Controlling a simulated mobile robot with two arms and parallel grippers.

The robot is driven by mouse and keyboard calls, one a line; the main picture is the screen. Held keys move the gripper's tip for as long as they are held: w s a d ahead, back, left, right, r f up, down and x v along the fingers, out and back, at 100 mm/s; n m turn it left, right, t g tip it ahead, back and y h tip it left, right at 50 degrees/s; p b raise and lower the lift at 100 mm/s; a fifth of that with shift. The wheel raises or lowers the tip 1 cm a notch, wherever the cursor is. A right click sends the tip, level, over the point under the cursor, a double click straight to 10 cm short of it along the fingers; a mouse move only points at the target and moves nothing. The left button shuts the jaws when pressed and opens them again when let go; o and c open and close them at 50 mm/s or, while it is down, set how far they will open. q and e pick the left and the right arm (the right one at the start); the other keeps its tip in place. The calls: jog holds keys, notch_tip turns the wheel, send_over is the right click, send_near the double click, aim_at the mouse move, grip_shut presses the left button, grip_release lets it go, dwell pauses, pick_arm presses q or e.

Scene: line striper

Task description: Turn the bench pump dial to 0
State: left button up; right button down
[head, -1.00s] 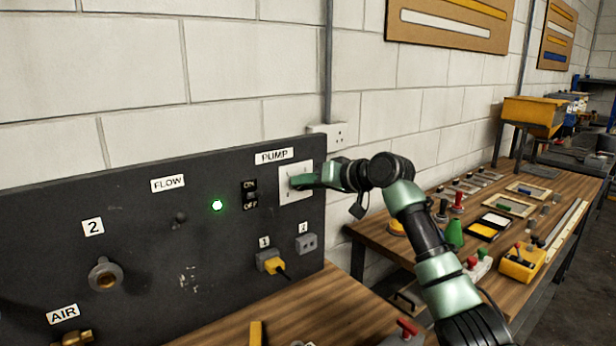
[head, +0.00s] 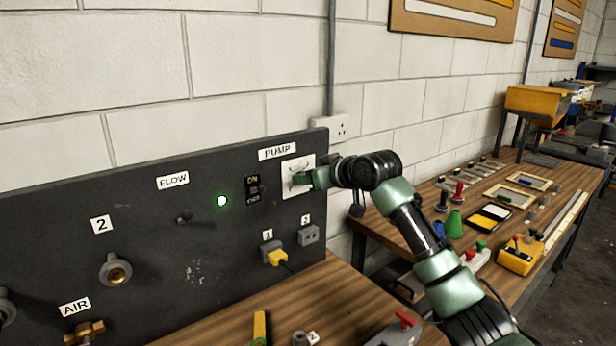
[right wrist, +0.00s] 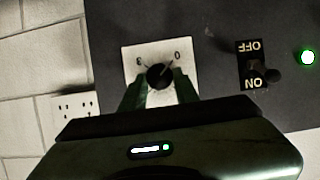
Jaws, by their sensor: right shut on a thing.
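The pump dial is a black knob (right wrist: 160,76) on a white plate (head: 291,184) under the PUMP label (head: 277,152); the head view hides most of the knob behind my gripper. My right gripper (head: 303,179) is at the plate. In the right wrist view its two green fingers (right wrist: 160,90) are shut on the knob, one on each side. The knob's pale pointer line slants toward the 0 mark, which shows right of the 3 in that view. Whether it points exactly at 0 I cannot tell. My left gripper is out of view.
The ON/OFF switch (head: 253,190) and a lit green lamp (head: 222,201) are left of the dial on the dark panel (head: 150,245). A yellow plug (head: 277,257) sits in socket 1 below. A wall outlet (right wrist: 75,105) is beside the panel. A tool-covered bench (head: 560,185) stands right.

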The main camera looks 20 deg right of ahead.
jog(key=shift+f, duration=0.15)
jog(key=c, duration=1.1)
grip_release()
jog(key=shift+o, duration=0.2)
jog(key=b+v, duration=0.2)
jog(key=v, duration=0.5)
jog(key=shift+s, duration=0.35)
jog(key=shift+d, duration=0.1)
